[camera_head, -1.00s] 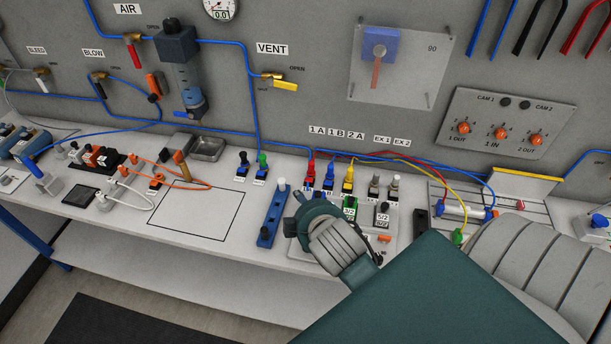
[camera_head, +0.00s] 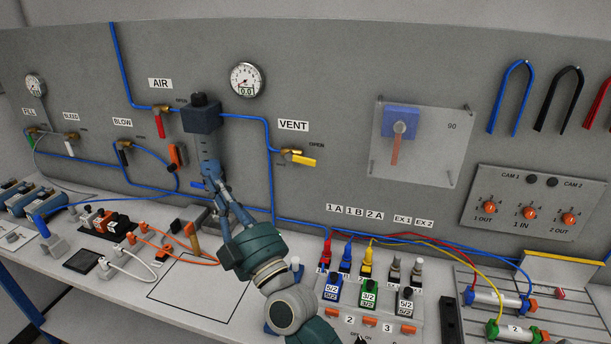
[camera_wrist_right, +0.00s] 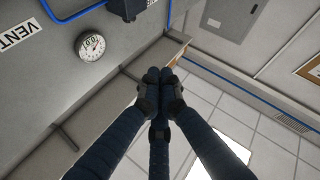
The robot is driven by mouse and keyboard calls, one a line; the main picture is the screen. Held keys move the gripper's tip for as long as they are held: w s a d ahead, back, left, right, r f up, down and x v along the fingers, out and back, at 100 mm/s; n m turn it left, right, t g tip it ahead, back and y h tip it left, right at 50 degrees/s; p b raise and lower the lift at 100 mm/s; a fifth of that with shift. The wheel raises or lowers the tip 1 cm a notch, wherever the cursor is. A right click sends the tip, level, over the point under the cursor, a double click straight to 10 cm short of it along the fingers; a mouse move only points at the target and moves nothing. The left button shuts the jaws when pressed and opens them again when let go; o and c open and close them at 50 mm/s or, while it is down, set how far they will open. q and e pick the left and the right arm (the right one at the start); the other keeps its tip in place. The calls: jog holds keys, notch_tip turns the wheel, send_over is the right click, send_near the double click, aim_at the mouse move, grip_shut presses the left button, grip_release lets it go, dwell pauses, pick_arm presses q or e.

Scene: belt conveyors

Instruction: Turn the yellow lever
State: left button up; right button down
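The yellow lever (camera_head: 302,160) sits on a brass valve on the back panel, under the VENT label (camera_head: 293,125). It points right and slightly down, beside the word OPEN. My right gripper (camera_head: 216,182) is left of and a little below the lever, apart from it, its fingers pointing up in front of the air filter unit. In the right wrist view its dark fingers (camera_wrist_right: 159,77) come together at the tips with nothing seen between them. The lever is not visible in that view. My left gripper is not in view.
The air filter unit (camera_head: 202,118) and blue tubing (camera_head: 270,180) are close to my right gripper. A gauge (camera_head: 247,79) is above. Colored switches and plugs (camera_head: 368,290) cover the bench right of my arm. The panel between the lever and the clear plate (camera_head: 385,150) is free.

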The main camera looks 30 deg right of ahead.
jog(key=d+r+m+t+h+b, duration=0.1)
jog(key=d+r+m+t+h, duration=0.1)
jog(key=d+r+m+h, duration=0.25)
jog(key=m+g+h, duration=1.2)
jog(key=m+h, duration=0.3)
send_over(300, 159)
jog(key=s, duration=0.3)
notch_tip(300, 159, down, 4)
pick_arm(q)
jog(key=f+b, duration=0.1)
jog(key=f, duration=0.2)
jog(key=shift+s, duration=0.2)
pick_arm(e)
jog(key=shift+n, duration=0.25)
notch_tip(300, 159, down, 4)
jog(key=shift+w+f, duration=0.1)
jog(key=shift+f, duration=0.05)
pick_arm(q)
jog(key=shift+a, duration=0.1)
